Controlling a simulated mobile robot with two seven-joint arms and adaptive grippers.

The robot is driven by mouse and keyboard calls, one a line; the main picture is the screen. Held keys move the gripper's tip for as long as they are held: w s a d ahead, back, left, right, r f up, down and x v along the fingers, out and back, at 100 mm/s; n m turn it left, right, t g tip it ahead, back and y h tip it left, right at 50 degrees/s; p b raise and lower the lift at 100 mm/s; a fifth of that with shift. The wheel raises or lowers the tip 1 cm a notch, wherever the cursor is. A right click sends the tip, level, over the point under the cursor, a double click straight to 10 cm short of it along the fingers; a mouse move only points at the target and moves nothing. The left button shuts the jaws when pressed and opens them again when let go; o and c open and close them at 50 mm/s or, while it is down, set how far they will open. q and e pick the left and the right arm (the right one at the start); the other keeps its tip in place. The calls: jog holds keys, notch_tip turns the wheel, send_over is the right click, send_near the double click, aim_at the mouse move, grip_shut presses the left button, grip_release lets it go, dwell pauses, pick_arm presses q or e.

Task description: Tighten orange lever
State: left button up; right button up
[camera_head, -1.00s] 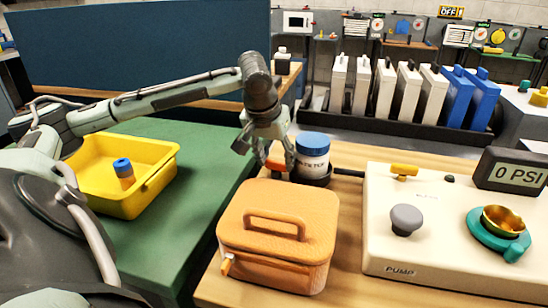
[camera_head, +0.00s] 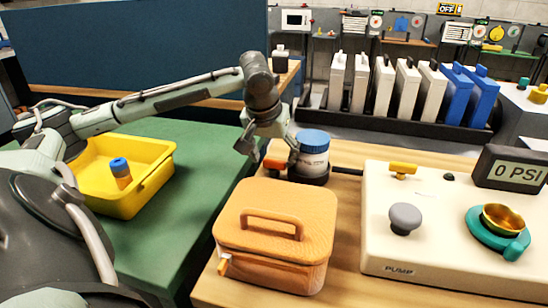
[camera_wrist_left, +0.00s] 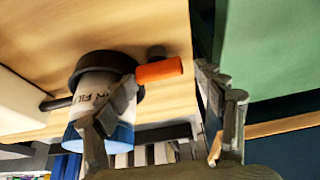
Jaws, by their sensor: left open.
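The orange lever (camera_head: 275,163) sticks out from the black base ring (camera_head: 309,177) of a white water filter canister (camera_head: 313,159) with a blue lid. In the left wrist view the lever (camera_wrist_left: 160,71) points toward the gap between the fingers, with its tip short of the right finger. My left gripper (camera_head: 268,150) is open and empty, with its fingers around the lever area, one on each side. It also shows in the left wrist view (camera_wrist_left: 165,110), where one finger overlaps the canister. I cannot tell whether either finger touches the lever. My right gripper is out of view.
An orange lidded box (camera_head: 274,265) stands just in front of the canister. The cream pump unit (camera_head: 450,250) with a gauge reading 0 PSI is to the right. A yellow tray (camera_head: 150,190) sits on the green table at left. Bare wood (camera_head: 345,260) lies between box and pump.

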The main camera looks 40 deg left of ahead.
pick_arm(q)
jog(key=shift+s+r, duration=0.1)
jog(key=v, duration=0.8)
dwell(0.8)
